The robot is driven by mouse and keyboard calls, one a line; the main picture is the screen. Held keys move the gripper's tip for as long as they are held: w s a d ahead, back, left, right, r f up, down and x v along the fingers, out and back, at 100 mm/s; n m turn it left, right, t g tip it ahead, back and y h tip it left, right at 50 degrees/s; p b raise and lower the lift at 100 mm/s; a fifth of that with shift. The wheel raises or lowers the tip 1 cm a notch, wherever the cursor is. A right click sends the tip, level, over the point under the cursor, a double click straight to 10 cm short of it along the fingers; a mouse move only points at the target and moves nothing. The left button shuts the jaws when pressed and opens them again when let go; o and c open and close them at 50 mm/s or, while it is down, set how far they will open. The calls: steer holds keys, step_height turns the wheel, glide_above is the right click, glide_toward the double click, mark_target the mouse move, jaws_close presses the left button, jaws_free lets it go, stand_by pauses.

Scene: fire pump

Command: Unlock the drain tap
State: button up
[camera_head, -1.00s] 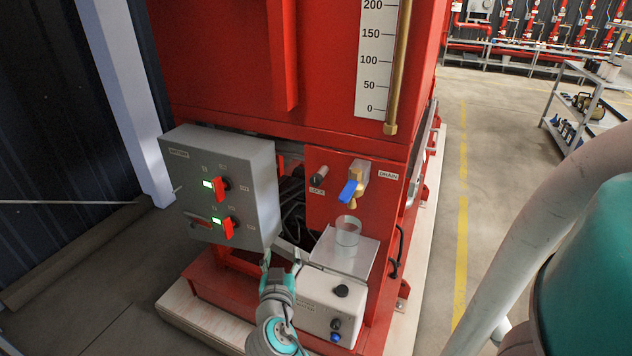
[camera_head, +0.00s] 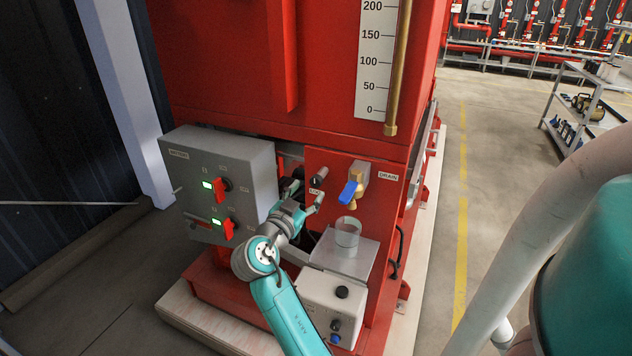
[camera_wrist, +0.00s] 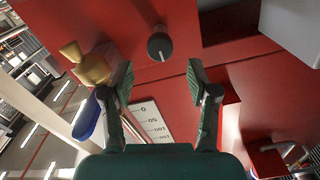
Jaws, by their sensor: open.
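The drain tap is a brass valve (camera_head: 359,172) with a blue handle (camera_head: 348,192), on the red panel beside the DRAIN label. The valve (camera_wrist: 92,66) and blue handle (camera_wrist: 86,120) also show left of my fingers in the wrist view. A dark knob with a light pointer line (camera_head: 319,176) sits left of the tap above the LOCK label, which is partly hidden by my gripper. My gripper (camera_head: 309,192) is open and empty, just below and in front of this knob. In the wrist view the knob (camera_wrist: 160,45) lies just beyond the gap between my fingertips (camera_wrist: 158,76), apparently untouched.
A grey control box (camera_head: 220,180) with two red switches and green lights stands left of my gripper. The floor (camera_head: 500,190) to the right is mostly clear.

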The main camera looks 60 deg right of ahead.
mark_target(315, 182)
steer(key=d, duration=0.6)
steer(key=shift+w+d, duration=0.25)
jaws_close()
